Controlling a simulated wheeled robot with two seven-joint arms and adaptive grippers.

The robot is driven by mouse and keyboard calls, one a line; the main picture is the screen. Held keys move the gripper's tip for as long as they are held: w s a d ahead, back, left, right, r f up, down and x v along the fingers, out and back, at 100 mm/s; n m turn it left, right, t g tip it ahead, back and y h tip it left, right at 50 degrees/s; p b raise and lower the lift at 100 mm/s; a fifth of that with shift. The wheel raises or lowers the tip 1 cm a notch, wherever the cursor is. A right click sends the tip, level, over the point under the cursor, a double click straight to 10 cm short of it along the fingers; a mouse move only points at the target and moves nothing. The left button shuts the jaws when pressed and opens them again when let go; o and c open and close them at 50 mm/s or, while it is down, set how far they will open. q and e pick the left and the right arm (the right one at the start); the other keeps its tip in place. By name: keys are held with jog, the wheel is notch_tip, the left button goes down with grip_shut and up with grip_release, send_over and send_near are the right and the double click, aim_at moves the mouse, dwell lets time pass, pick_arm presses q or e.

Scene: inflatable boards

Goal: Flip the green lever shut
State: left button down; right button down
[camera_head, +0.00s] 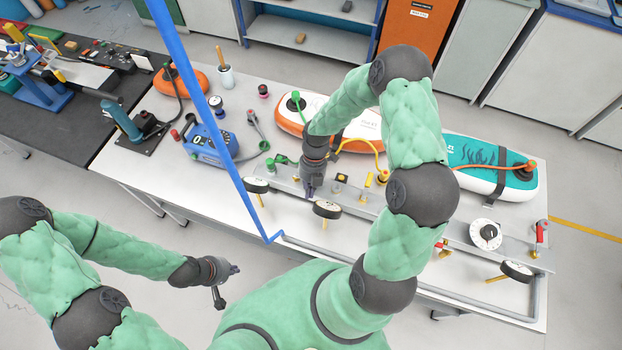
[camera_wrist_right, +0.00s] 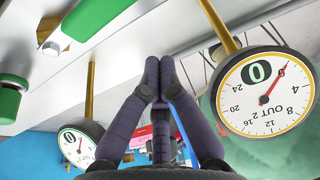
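The green lever (camera_head: 284,160) sits on the left part of the grey manifold bar (camera_head: 370,205), just left of my right gripper in the head view. In the right wrist view a large green handle (camera_wrist_right: 98,14) crosses the top left, apart from the fingers. A second green part (camera_wrist_right: 10,98) shows at the left edge. My right gripper (camera_head: 309,194) points down over the bar between two gauges. Its fingertips (camera_wrist_right: 159,65) meet with nothing visible between them. My left gripper (camera_head: 236,270) hangs off the table's front at lower left; its finger opening is too small to judge.
A gauge (camera_head: 256,186) stands left of my right gripper and another gauge (camera_head: 326,209) to its right; the OUT 2 gauge (camera_wrist_right: 265,92) is close in the wrist view. A blue pump unit (camera_head: 208,145) and inflatable boards (camera_head: 345,125) lie behind. A blue post (camera_head: 200,100) crosses the head view.

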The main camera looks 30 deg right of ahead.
jog(key=shift+w+d+f, duration=0.2)
jog(key=shift+w+d, duration=1.15)
jog(key=shift+d, duration=0.05)
jog(key=shift+a, duration=0.1)
